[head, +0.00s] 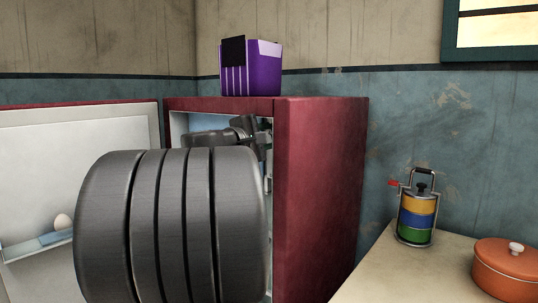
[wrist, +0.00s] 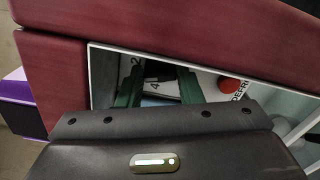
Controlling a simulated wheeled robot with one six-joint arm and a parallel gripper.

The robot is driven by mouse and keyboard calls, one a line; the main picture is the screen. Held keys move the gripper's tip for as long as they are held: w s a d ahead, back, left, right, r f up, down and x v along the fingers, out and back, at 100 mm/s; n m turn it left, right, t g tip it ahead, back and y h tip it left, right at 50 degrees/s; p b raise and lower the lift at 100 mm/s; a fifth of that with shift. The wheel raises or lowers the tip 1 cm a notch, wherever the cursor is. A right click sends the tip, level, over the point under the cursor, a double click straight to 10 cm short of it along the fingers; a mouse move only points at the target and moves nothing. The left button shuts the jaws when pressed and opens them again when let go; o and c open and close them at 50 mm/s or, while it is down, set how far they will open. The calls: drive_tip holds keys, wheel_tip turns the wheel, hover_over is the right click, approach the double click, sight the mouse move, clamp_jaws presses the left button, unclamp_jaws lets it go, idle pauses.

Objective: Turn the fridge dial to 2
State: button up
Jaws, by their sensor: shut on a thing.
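The fridge (head: 318,190) is dark red and its door stands open at the left in the head view. The fridge dial's white numbered face (wrist: 166,80) shows inside the cabinet in the wrist view, with a 2 and a 4 readable. My gripper (wrist: 158,92) reaches inside, its two green fingers closed on the dial, one on either side. The dial's grip and its pointer are mostly hidden, so I cannot tell its setting. In the head view my gripper (head: 252,133) is at the upper part of the fridge opening, partly hidden by my arm.
A red button (wrist: 229,84) with "DEFR" lettering sits right of the dial. The open door (head: 90,135) holds an egg (head: 62,221). A purple box (head: 262,70) stands on the fridge. A stacked tin (head: 417,220) and an orange pot (head: 507,268) stand on the counter (head: 400,275).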

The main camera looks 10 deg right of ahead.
drive_tip(key=shift+f+m+b, duration=0.2)
drive_tip(key=shift+m+b, duration=1.4)
drive_tip(key=shift+b, duration=0.25)
drive_tip(key=shift+r, duration=0.1)
drive_tip(key=o, duration=0.7)
drive_tip(key=p+v, duration=0.2)
drive_tip(key=v, duration=1.1)
drive_tip(key=shift+s+a, duration=0.25)
drive_tip(key=shift+s, duration=0.05)
drive_tip(key=shift+w+d, duration=0.1)
drive_tip(key=b+x, duration=0.2)
drive_tip(key=x, duration=1.1)
drive_tip(key=shift+w+d, duration=0.2)
